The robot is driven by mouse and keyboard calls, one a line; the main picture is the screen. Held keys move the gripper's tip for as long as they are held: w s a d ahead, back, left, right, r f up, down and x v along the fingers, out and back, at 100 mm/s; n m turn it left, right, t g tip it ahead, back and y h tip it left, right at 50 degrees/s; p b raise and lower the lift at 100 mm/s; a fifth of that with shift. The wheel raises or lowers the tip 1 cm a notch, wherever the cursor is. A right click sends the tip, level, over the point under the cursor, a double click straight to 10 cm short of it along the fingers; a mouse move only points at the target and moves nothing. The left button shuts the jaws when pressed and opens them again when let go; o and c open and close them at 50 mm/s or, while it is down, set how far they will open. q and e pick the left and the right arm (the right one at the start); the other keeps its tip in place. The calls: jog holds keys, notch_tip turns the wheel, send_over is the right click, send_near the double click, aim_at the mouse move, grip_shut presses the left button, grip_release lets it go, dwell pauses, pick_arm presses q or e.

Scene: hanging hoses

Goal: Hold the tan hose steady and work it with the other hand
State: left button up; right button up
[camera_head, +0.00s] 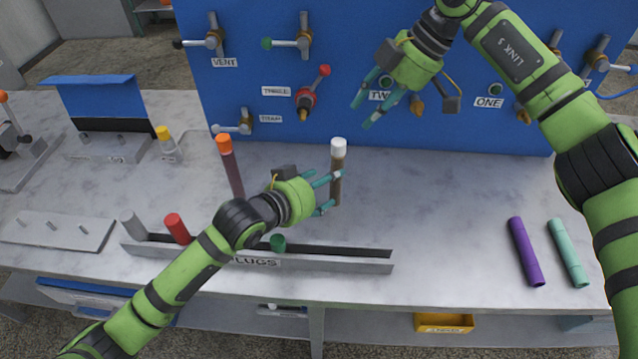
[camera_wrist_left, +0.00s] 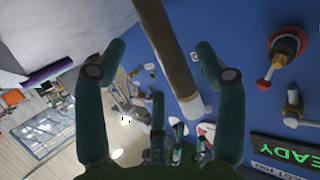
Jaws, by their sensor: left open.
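The tan hose (camera_head: 337,183) is a brown tube with a white end, upright over the bench in the head view. My left gripper (camera_head: 331,192) is open at the hose, with its fingers at the hose's middle and lower part. In the left wrist view the hose (camera_wrist_left: 168,55) runs between the spread fingers of my left gripper (camera_wrist_left: 162,50), with its white end towards the palm side. Contact cannot be made out. My right gripper (camera_head: 364,113) is open and empty in front of the blue panel, above and right of the hose.
A dark hose with an orange end (camera_head: 229,165) stands left of the tan hose. A long plug tray (camera_head: 340,262) lies in front, with red, grey and green plugs. A purple tube (camera_head: 525,250) and a mint tube (camera_head: 568,252) lie at right. Valves fill the blue panel (camera_head: 400,30).

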pick_arm(q)
jog(key=x, duration=0.5)
jog(key=shift+w+d+f, duration=0.15)
jog(key=shift+w+d, duration=0.15)
jog(key=c, duration=1.3)
pick_arm(e)
jog(key=o, duration=0.3)
jog(key=shift+a, duration=0.1)
jog(key=r+h, duration=0.2)
jog(key=h, duration=0.2)
send_over(342, 142)
jog(key=shift+w+f, duration=0.15)
jog(key=shift+h, duration=0.9)
notch_tip(342, 142, down, 10)
jog(key=shift+f, duration=0.2)
